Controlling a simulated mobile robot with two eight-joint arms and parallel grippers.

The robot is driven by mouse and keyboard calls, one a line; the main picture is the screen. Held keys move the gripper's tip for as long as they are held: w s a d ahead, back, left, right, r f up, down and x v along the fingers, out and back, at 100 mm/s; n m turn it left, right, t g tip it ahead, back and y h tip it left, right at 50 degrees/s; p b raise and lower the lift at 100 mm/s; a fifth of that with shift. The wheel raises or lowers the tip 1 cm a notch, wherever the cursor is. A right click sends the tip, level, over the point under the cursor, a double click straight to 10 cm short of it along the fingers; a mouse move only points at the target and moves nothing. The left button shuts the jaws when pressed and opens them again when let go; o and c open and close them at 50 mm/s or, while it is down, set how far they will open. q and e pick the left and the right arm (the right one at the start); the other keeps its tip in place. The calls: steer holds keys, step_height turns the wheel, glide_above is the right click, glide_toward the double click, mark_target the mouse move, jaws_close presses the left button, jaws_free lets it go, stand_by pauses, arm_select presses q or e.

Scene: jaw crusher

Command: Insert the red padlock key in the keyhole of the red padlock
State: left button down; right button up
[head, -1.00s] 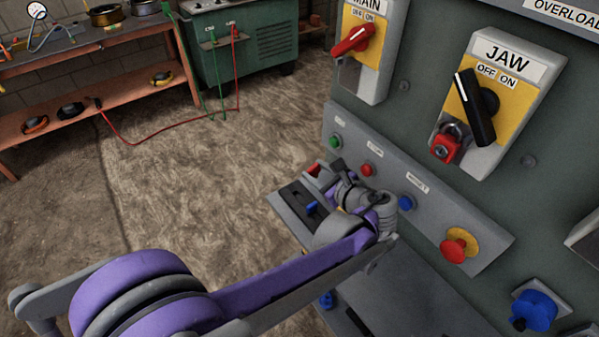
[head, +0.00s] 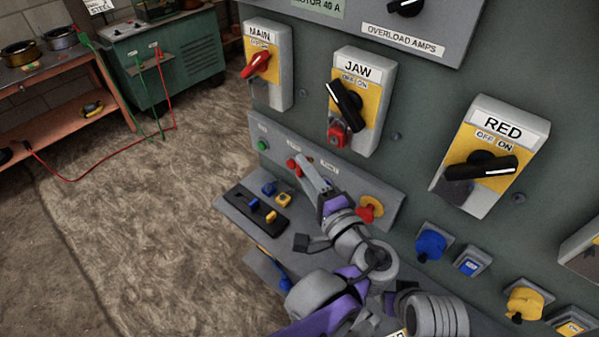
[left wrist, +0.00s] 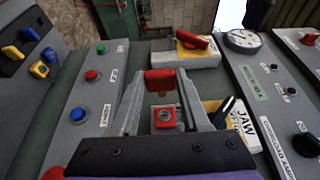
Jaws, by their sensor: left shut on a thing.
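The red padlock (head: 338,137) hangs below the black JAW switch on the grey cabinet. In the left wrist view the red padlock (left wrist: 163,118) shows its face with the round keyhole, lower than the key in the picture. My left gripper (head: 303,170) is shut on the red padlock key (left wrist: 160,80), whose red body shows between the fingertips in the left wrist view. In the head view the gripper is below and left of the padlock, in front of the button panel. The key is apart from the padlock. My right gripper is not in view.
A shelf with a black tray (head: 243,212) holds blue and yellow pieces left of my arm. A red mushroom button (head: 367,211) and the RED switch box (head: 489,156) stick out from the cabinet.

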arm_select(q)
steer(key=shift+w+d, duration=0.85)
steer(key=shift+w, duration=0.35)
steer(key=shift+w+d, duration=0.85)
steer(key=shift+w, duration=0.3)
steer(key=shift+w+d, duration=0.1)
steer(key=shift+w, duration=0.05)
stand_by(0.4)
steer(key=shift+w+d, duration=0.2)
steer(key=shift+w, duration=0.05)
steer(key=shift+w+d, duration=0.35)
steer(key=shift+w, duration=0.15)
steer(key=shift+c, duration=1.5)
jaws_free()
steer(key=shift+s+a, duration=0.1)
steer(key=shift+s+a+p, duration=0.15)
steer(key=shift+s+a, duration=0.7)
steer(key=shift+s, duration=0.35)
steer(key=shift+s+a+p, duration=0.1)
steer(key=shift+s+a, duration=0.75)
steer(key=shift+s, duration=0.3)
steer(key=shift+s+a+p, duration=0.15)
steer(key=shift+s+a, duration=0.7)
steer(key=shift+s, duration=0.35)
